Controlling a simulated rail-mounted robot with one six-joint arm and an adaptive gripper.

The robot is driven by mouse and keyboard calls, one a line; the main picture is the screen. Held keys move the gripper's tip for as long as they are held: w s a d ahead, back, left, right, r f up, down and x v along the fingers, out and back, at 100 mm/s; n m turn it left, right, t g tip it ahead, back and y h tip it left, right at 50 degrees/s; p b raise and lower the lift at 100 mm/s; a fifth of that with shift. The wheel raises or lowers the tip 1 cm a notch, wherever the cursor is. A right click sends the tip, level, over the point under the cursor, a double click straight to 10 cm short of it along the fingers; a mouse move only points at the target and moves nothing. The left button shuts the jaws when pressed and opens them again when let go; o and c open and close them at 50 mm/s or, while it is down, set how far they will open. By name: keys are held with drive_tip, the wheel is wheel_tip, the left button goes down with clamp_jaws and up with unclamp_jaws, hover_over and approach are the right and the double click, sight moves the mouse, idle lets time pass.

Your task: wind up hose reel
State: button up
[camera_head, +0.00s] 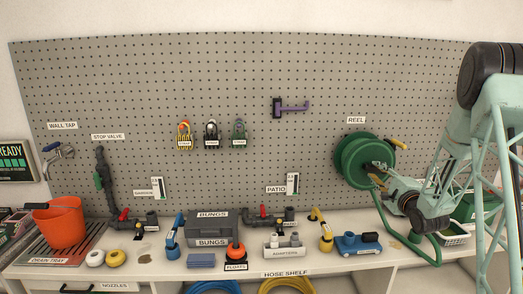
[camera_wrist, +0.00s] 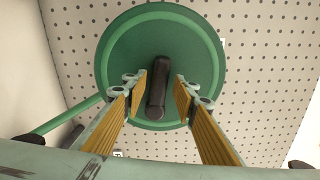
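The green hose reel (camera_head: 352,155) is mounted on the pegboard under the REEL label. In the wrist view its round green face (camera_wrist: 120,55) fills the upper middle, with a dark upright bar (camera_wrist: 156,72) at its centre. My gripper (camera_head: 376,179) is in front of the reel's lower right part. In the wrist view my gripper (camera_wrist: 160,92) is open, its yellow-padded fingers on either side of the dark bar, with visible gaps. A yellow piece (camera_head: 398,143) sticks out at the reel's upper right. My arm hides part of the reel.
A blue pump-like unit (camera_head: 357,244) and a yellow-handled tool (camera_head: 324,235) stand on the shelf below left. A purple hook (camera_head: 290,107) juts from the pegboard left of the reel.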

idle(0.6)
drive_tip(key=shift+s, duration=0.65)
drive_tip(key=shift+b, duration=0.5)
drive_tip(key=shift+f+n+b, duration=0.15)
drive_tip(key=shift+n+b, duration=1.5)
drive_tip(key=shift+n, duration=0.15)
drive_tip(key=n, duration=0.2)
drive_tip(key=shift+r+n, duration=0.2)
drive_tip(key=shift+n, duration=0.2)
drive_tip(key=n, duration=1)
drive_tip(key=shift+n, duration=0.4)
drive_tip(key=shift+w, duration=0.25)
drive_tip(key=shift+c, duration=0.4)
